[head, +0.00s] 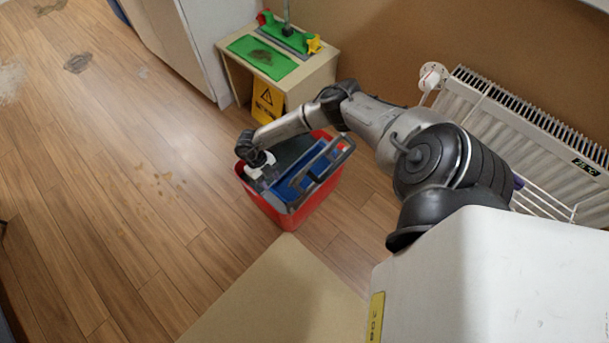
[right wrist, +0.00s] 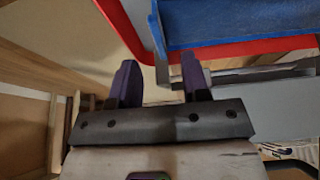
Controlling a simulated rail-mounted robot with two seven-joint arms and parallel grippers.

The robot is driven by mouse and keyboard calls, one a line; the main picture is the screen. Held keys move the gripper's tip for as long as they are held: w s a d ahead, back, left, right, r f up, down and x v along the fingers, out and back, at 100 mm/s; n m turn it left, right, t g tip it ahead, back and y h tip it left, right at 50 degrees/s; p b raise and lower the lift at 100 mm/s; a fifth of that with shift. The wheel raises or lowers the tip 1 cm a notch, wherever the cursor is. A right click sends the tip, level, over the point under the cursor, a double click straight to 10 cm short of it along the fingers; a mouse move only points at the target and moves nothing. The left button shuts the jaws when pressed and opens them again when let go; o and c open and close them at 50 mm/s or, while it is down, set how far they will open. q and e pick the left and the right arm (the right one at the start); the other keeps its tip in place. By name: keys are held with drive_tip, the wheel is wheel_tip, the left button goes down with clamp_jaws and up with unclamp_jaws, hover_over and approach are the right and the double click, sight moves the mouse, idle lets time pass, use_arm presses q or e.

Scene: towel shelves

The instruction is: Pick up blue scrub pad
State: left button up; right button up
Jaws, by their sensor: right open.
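My right gripper (head: 259,168) is at the left part of the red bucket (head: 289,220) in the head view. In the right wrist view its two dark purple fingers (right wrist: 158,75) are apart, with nothing between them. A blue piece (head: 293,186) shows in the bucket, to the right of the gripper. In the right wrist view a blue textured surface (right wrist: 235,20) lies beyond the fingers at the upper right, beside a red rim (right wrist: 132,28). I cannot tell whether either blue part is the scrub pad. My left gripper does not show.
A low wooden stand (head: 320,70) with green mats (head: 262,57) is behind the bucket. A yellow warning sign (head: 267,101) leans at it. A white radiator (head: 520,125) is along the right wall.

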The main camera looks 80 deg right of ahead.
sight(274, 192)
drive_tip(key=shift+b+x, duration=0.7)
drive_tip(key=shift+x, duration=0.45)
drive_tip(key=x, duration=0.1)
drive_tip(key=b+x, duration=0.2)
drive_tip(key=shift+w+a+f, duration=0.15)
drive_tip(key=shift+f, duration=0.2)
clamp_jaws()
